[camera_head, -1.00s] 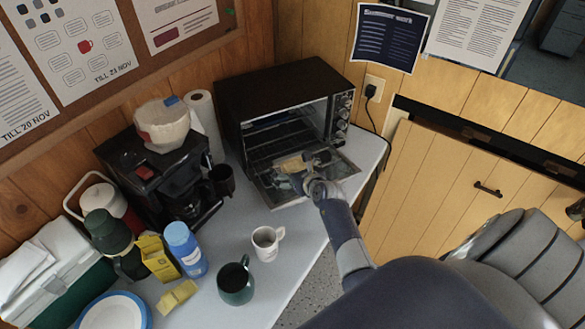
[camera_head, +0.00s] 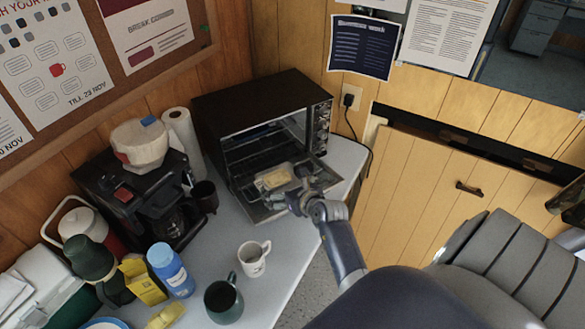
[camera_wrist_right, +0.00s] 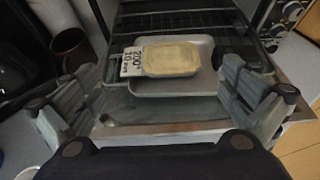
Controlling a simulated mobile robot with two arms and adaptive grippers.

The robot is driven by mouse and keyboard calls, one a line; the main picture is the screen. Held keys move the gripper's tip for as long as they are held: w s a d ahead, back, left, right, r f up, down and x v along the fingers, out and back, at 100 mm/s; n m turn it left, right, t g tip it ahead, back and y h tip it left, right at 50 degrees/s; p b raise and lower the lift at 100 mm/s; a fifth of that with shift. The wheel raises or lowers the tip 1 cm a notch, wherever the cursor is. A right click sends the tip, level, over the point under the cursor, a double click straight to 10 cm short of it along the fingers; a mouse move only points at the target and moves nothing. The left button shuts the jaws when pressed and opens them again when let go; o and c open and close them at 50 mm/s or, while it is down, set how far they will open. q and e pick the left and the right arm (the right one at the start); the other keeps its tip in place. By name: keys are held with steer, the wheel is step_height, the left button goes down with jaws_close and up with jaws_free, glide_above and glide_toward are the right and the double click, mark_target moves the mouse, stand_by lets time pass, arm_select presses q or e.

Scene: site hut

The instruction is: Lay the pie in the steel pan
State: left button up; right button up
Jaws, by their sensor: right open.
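The pie (camera_head: 275,178), pale yellow and rounded-rectangular, lies flat on the grey steel pan (camera_wrist_right: 208,82) at the toaster oven's open front. It also shows in the right wrist view (camera_wrist_right: 171,59), where the pan's rim shows behind it and bare pan in front and to the right. A white card (camera_wrist_right: 132,62) printed "200° 10 min" shows at the pie's left edge. My right gripper (camera_head: 297,187) is open, its fingers spread to either side in the wrist view (camera_wrist_right: 155,78). The pie is ahead of them, with no visible finger contact. My left gripper is not in view.
The black toaster oven (camera_head: 260,95) stands open, its door (camera_head: 262,213) lowered and a wire rack (camera_wrist_right: 185,22) inside. A coffee maker (camera_head: 135,195), white mug (camera_head: 253,260), dark green mug (camera_head: 223,300) and blue bottle (camera_head: 170,270) stand to the left. Bare counter lies before the door.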

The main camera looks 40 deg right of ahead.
steer(key=v, duration=0.5)
steer(key=shift+s+r, duration=0.1)
stand_by(0.5)
